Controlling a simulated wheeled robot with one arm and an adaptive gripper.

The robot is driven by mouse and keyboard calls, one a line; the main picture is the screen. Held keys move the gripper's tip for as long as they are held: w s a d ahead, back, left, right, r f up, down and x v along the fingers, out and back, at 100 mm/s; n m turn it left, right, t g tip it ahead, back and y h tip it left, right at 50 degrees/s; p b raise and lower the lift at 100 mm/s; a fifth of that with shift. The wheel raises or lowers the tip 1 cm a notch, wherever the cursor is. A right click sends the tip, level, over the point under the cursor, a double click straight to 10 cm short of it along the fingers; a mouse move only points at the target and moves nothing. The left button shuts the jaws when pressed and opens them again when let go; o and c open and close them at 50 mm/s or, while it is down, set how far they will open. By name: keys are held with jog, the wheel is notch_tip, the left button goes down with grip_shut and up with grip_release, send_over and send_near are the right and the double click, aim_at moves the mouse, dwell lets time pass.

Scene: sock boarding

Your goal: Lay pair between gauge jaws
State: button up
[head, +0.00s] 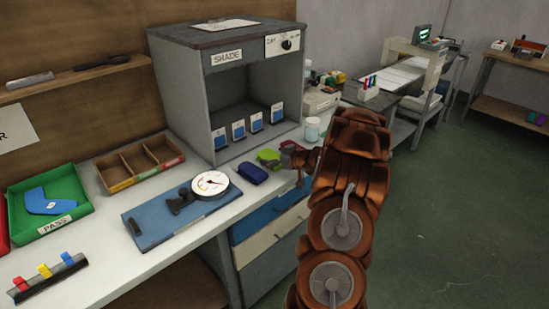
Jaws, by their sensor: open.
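The gauge is a blue plate (172,218) with a round white dial (210,184) and a dark clamp-like part (180,201) beside it, on the white bench. Nothing lies on the bare part of the plate. Several small folded bundles lie to its right: a dark blue one (252,174), a green one (269,157) and a dull red one (290,147). I cannot tell which is the pair. My gripper (299,167) is open by the bench's front edge, close to the red bundle. My arm partly hides the fingers, and I cannot tell whether they touch it.
A grey shade booth (183,95) stands behind the bundles. A divided wooden tray (120,183) and a green PASS tray (82,217) holding a blue flat shape (50,202) are at left. A rack of coloured clips (47,280) lies front left. A pale cup (312,128) stands behind the gripper.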

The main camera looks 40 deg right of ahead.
jog(key=b+v, duration=0.1)
jog(key=v, duration=1.1)
jog(key=shift+r, duration=0.1)
